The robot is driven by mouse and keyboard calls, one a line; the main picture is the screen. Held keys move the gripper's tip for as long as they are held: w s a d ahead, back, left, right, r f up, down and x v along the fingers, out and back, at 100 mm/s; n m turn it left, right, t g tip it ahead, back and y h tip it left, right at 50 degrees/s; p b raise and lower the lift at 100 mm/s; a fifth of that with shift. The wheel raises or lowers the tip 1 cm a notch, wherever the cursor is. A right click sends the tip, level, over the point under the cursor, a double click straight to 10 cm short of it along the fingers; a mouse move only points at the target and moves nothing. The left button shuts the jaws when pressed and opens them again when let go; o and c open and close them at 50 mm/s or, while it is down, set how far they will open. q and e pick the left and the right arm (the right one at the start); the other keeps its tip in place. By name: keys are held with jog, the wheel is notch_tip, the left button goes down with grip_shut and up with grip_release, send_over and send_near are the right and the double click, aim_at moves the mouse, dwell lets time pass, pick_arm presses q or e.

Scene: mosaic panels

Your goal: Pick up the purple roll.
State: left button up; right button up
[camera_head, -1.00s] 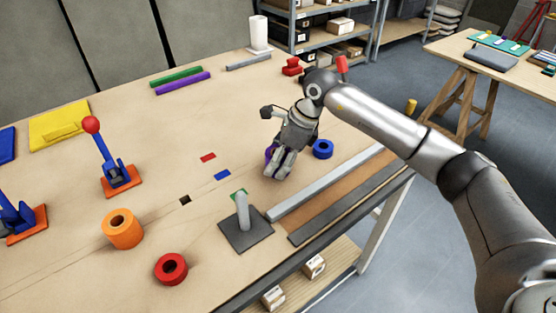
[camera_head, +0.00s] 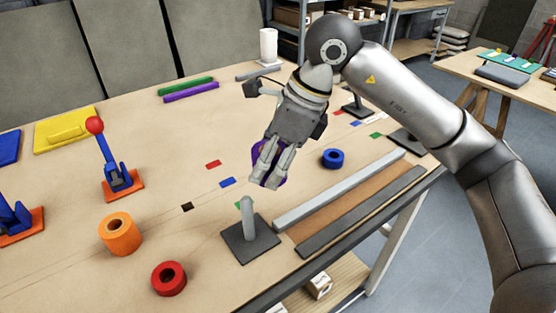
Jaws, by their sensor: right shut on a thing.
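The purple roll (camera_head: 258,154) is between the fingers of my right gripper (camera_head: 268,172), partly hidden by them. My right gripper is shut on it and points down toward the table. The roll appears to be held above the wooden table (camera_head: 120,275); how high I cannot tell exactly. My left gripper does not show.
A blue roll (camera_head: 333,158) lies right of the gripper. A grey post on a square base (camera_head: 250,240) stands in front. An orange roll (camera_head: 120,234) and a red roll (camera_head: 169,279) lie at the front left. Grey bars (camera_head: 340,192) lie along the right edge.

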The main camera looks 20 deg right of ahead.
jog(key=shift+s+a+r, duration=0.2)
jog(key=shift+s+r, duration=0.15)
jog(key=shift+r, duration=0.1)
jog(key=shift+s+a+r, duration=0.2)
jog(key=shift+s+r, duration=0.1)
jog(key=shift+r, duration=0.15)
jog(key=shift+r+p, duration=2.05)
jog(key=shift+r, duration=1)
